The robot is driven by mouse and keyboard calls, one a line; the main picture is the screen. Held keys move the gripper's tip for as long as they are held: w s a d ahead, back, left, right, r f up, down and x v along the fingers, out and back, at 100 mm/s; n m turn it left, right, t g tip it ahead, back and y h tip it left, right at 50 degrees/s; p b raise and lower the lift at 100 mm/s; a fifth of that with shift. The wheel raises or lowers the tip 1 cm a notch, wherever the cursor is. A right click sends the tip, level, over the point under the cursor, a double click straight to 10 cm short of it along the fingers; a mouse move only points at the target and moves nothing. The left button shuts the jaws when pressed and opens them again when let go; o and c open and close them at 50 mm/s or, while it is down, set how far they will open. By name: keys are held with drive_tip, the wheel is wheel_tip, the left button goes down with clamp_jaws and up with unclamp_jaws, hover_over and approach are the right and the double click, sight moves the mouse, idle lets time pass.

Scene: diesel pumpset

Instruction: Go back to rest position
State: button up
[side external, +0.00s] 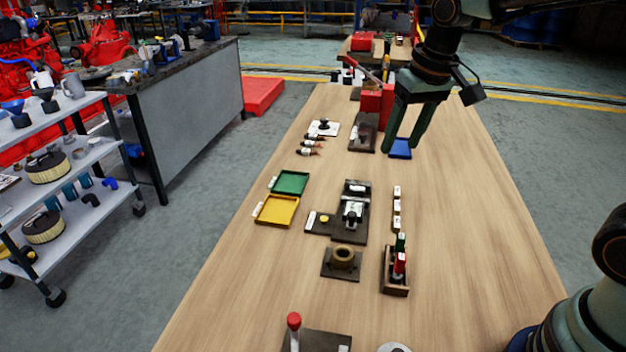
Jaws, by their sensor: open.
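My gripper (403,143) hangs at the upper right of the side external view, above the far part of the wooden table (470,220). Its two green fingers point down with a gap between them, so it is open. I see nothing between the fingers. A small blue tray (400,150) shows beside and behind the fingertips; I cannot tell the height of the fingers above it. My arm enters from the top right.
Green (291,182) and yellow (277,210) trays lie left of a dark fixture (352,212). A wooden holder (396,272) holds red and green items. A red-knobbed lever (294,322) stands at the front. The table's right side is clear.

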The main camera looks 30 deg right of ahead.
drive_tip(key=s+d+n+t, duration=0.1)
drive_tip(key=s+n+t, duration=0.1)
drive_tip(key=s, duration=0.7)
drive_tip(key=shift+s+d+r+t, duration=0.2)
drive_tip(key=shift+s+d+t, duration=0.1)
drive_tip(key=shift+d+t, duration=0.1)
